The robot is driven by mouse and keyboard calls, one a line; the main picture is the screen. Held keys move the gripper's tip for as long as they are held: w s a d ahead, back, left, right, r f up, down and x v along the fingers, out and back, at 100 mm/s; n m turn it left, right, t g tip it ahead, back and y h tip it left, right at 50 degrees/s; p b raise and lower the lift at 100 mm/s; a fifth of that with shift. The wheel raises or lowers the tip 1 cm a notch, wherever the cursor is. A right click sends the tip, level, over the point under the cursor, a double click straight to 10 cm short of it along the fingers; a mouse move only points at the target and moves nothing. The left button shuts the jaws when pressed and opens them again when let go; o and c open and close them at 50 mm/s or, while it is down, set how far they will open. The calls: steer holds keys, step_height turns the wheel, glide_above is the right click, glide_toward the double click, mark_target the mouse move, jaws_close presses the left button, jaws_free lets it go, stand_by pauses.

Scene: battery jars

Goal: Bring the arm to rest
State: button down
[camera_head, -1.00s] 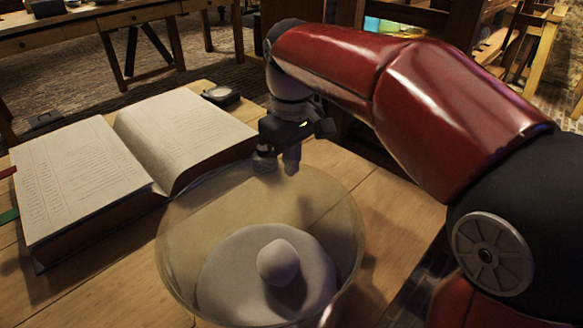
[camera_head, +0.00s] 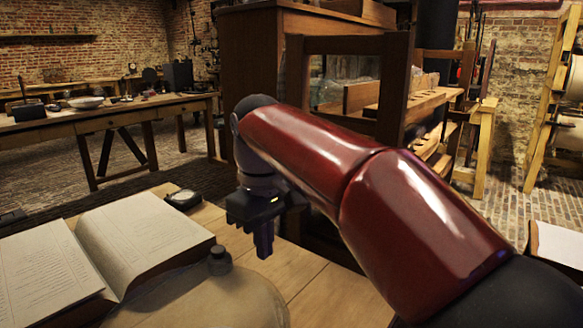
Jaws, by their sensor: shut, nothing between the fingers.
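My red arm crosses the head view from the lower right, bent with its wrist hanging down over the table. My gripper (camera_head: 263,245) points downward, its fingers shut and holding nothing. It hangs to the right of and a little above the dark knob (camera_head: 218,262) in the picture and looks apart from it. The knob tops a pale, translucent rounded jar or cover (camera_head: 205,300), cut off by the bottom edge of the view. I cannot tell the exact gap in depth.
An open book (camera_head: 140,245) lies on the wooden table (camera_head: 310,292) at the left, with a small dark round-faced instrument (camera_head: 183,199) behind it. A wooden cabinet (camera_head: 255,65) and frame stand behind my arm. A workbench (camera_head: 110,117) stands at the back left.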

steer(key=s+d+f+m+t, duration=0.1)
steer(key=s+d+m, duration=0.1)
steer(key=s+d, duration=0.1)
steer(key=s+d+f+m+t, duration=0.1)
steer(key=s+d+f+m, duration=0.1)
steer(key=d, duration=0.4)
steer(key=s+d+f+m+t, duration=0.1)
steer(key=s+d+m, duration=0.1)
steer(key=d, duration=0.3)
steer(key=shift+s+d+f, duration=0.15)
steer(key=shift+s+f, duration=0.15)
steer(key=shift+s, duration=0.5)
steer(key=s+d+f+m+t, duration=0.2)
steer(key=s+d+f+m, duration=0.2)
steer(key=s+d+f, duration=0.2)
steer(key=shift+s+f+t, duration=0.3)
steer(key=shift+s+f, duration=0.3)
steer(key=shift+f, duration=0.3)
